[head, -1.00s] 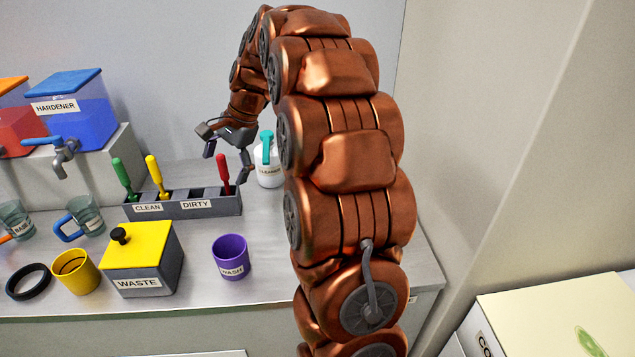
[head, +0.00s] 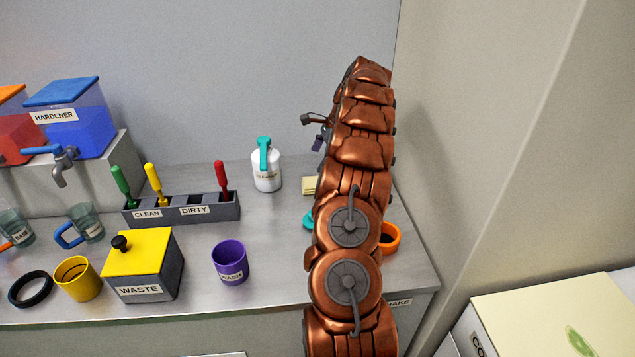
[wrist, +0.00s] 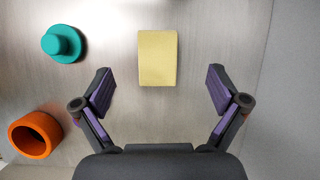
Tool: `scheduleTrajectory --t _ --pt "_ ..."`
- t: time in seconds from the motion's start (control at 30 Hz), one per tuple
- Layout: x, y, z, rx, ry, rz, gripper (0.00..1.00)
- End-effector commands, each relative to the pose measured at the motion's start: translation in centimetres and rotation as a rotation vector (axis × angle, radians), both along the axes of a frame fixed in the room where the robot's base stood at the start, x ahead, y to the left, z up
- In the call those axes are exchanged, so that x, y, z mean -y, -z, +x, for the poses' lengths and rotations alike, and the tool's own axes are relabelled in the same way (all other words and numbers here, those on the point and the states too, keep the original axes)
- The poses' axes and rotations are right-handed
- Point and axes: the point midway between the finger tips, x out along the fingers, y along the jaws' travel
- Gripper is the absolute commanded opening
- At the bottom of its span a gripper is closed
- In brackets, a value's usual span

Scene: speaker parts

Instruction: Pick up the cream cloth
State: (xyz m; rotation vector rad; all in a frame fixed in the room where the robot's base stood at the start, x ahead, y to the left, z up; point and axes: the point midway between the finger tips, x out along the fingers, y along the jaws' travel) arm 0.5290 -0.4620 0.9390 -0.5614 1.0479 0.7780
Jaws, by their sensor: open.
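The cream cloth (wrist: 158,57) is a pale yellow folded rectangle lying flat on the metal counter in the wrist view. In the head view only its left part (head: 309,186) shows; my arm hides the rest. My gripper (wrist: 160,92) is open and empty, its two purple-padded fingers spread to either side of the cloth's near end and apart from it. In the head view my gripper (head: 316,130) is mostly hidden behind my arm, above the back of the counter.
A teal knobbed piece (wrist: 63,44) and an orange ring (wrist: 35,134) are left of the cloth in the wrist view. A white cleaner bottle (head: 267,172) stands left of it in the head view. The wall (wrist: 290,80) is close on the right.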

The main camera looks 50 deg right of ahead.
Motion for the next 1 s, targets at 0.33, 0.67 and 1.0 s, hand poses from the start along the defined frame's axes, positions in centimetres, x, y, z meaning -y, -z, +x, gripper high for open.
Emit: scheduleTrajectory --t 0.33,0.67,1.0 --pt "1.5 2.4 -1.7 -0.054 0.042 0.013 0.97" --pt "0.8 4.3 -1.0 -0.053 0.041 0.013 0.97" --pt "-0.6 7.9 0.2 -0.056 0.041 0.015 0.97"
